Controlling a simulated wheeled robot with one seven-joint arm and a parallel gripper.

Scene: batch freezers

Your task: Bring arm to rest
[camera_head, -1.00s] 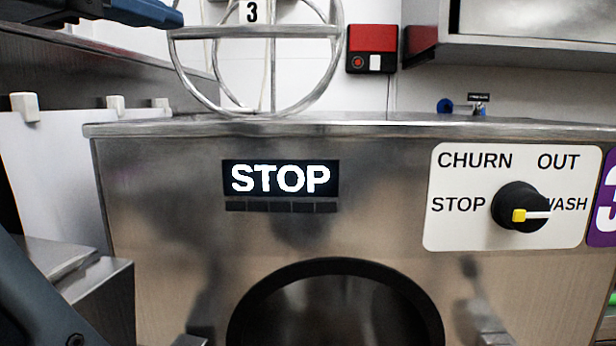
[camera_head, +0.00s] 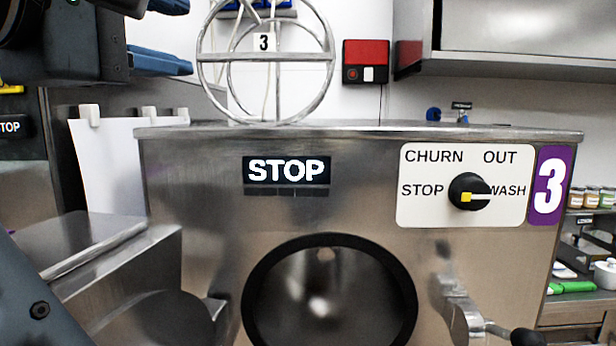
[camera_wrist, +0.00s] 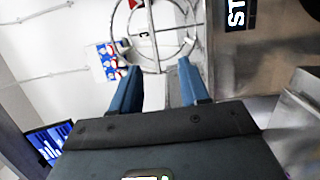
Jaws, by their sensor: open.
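My gripper (camera_head: 168,35) is at the upper left of the head view, with its two blue fingers apart. In the wrist view my gripper (camera_wrist: 157,68) is open with nothing between the fingers. Freezer 3 (camera_head: 200,230) stands in front, a steel machine with a lit STOP display (camera_head: 287,171) and a dark round opening (camera_head: 330,290). Its black knob (camera_head: 470,191) has a white line pointing right, beside WASH, and a yellow mark. My gripper is apart from the freezer, left of and above its panel. Most of my arm is out of view.
A round wire guard (camera_head: 265,60) tops the freezer, and it also shows in the wrist view (camera_wrist: 153,35). A red box (camera_head: 366,62) and a steel cabinet (camera_head: 525,35) are on the back wall. Another machine's edge is at the left.

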